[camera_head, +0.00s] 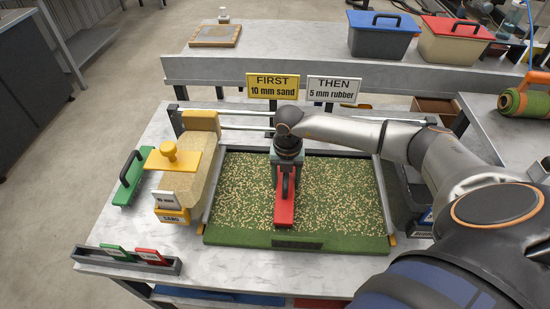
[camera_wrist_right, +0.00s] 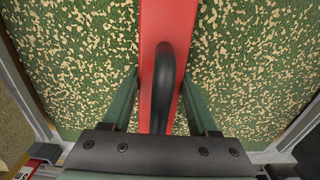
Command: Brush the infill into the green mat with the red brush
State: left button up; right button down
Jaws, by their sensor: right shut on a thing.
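The green mat (camera_head: 345,215) lies in a frame on the table, with tan infill grains scattered over its turf. The speckled turf also fills the right wrist view (camera_wrist_right: 70,60). The red brush (camera_head: 284,212) is over the middle of the mat, its long axis pointing toward me. My right gripper (camera_head: 288,172) is shut on the brush's black handle, which shows between its fingers in the right wrist view (camera_wrist_right: 163,85). Whether the bristles touch the turf is hidden. My left gripper is not in view.
A sand bin (camera_head: 200,180) with a yellow tool (camera_head: 172,157) stands left of the mat. A green brush (camera_head: 130,178) lies farther left. A tag tray (camera_head: 126,261) is at the front left. Signs (camera_head: 272,86) stand behind. Lidded blue (camera_head: 378,38) and red (camera_head: 455,42) bins are at the back.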

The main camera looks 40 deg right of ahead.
aim_at(355, 191)
jog(key=s+d+p, duration=0.1)
jog(key=s+d, duration=0.1)
jog(key=d, duration=0.1)
jog(key=s+d, duration=0.3)
jog(key=shift+s+p, duration=0.15)
jog(key=shift+p, duration=0.2)
jog(key=shift+s+d+p, duration=0.25)
jog(key=shift+s+d, duration=1)
jog(key=shift+d, duration=0.25)
jog(key=shift+s+d+p, duration=0.2)
jog(key=shift+s+d, duration=1)
jog(key=shift+d, duration=0.25)
jog(key=shift+s+d+p, duration=0.25)
jog(key=shift+s+d, duration=1)
jog(key=shift+d, duration=0.25)
jog(key=shift+w+a, duration=0.1)
jog(key=shift+a, duration=0.05)
jog(key=shift+w+a+b, duration=0.3)
jog(key=shift+w+a, duration=0.75)
jog(key=shift+a, duration=0.2)
jog(key=shift+w+a+b, duration=0.25)
jog(key=shift+w+a, duration=0.8)
jog(key=shift+a, duration=0.15)
jog(key=shift+s+d+p, duration=0.3)
jog(key=shift+s+d, duration=0.8)
jog(key=shift+d, duration=0.2)
jog(key=shift+s+d+p, duration=0.25)
jog(key=shift+s+d, duration=0.8)
jog(key=shift+d, duration=0.25)
